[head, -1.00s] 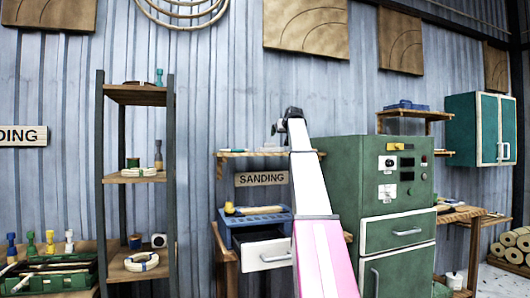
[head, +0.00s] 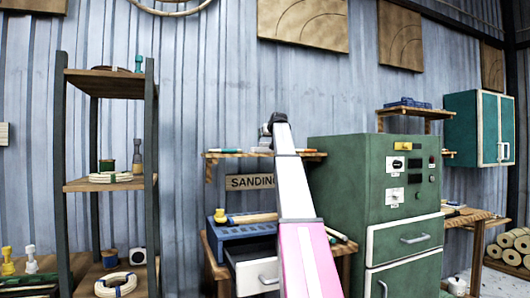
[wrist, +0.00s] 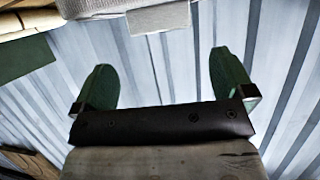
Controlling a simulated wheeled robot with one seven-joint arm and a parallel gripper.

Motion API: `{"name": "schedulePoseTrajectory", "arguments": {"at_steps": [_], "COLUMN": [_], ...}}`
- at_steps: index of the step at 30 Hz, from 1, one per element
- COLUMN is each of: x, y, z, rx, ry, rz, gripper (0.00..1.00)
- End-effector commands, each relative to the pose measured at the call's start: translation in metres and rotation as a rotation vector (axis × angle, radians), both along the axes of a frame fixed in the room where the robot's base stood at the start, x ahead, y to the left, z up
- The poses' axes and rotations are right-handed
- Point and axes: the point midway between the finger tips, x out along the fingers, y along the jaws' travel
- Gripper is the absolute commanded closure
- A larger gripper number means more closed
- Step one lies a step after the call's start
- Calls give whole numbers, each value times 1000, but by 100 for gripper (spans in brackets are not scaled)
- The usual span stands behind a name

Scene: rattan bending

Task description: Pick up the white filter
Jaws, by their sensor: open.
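No object is plainly recognisable as the white filter. A small white block with a dark round mark (head: 137,257), on the lower level of the left rack, may be it; I cannot tell. My gripper shows in the wrist view (wrist: 165,82) with its two green fingers wide apart and nothing between them, the corrugated wall behind. In the head view my arm reaches up in front of the sanding bench, and its end is small, near the bench's upper shelf. The block is far to the left of my arm.
The left rack (head: 110,185) also holds white coils (head: 116,285) and spools. The sanding bench has a blue tray (head: 243,229) and an open white drawer (head: 256,270). A green cabinet (head: 345,190) stands close on the right. Pale blocks (wrist: 158,18) show at the wrist view's top.

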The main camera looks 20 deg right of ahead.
Motion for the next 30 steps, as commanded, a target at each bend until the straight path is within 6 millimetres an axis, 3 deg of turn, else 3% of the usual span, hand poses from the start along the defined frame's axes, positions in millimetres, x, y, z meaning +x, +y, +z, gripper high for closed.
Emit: {"name": "schedulePoseTrajectory", "arguments": {"at_steps": [8, 17, 25, 30], "x": [18, 52, 54, 54], "y": [0, -2, -1, -1], "z": [-11, -31, -33, -33], "rx": [0, 0, 0, 0], "ry": [1, 1, 0, 0], "rz": [1, 0, 0, 0], "gripper": [0, 0, 0, 51]}}
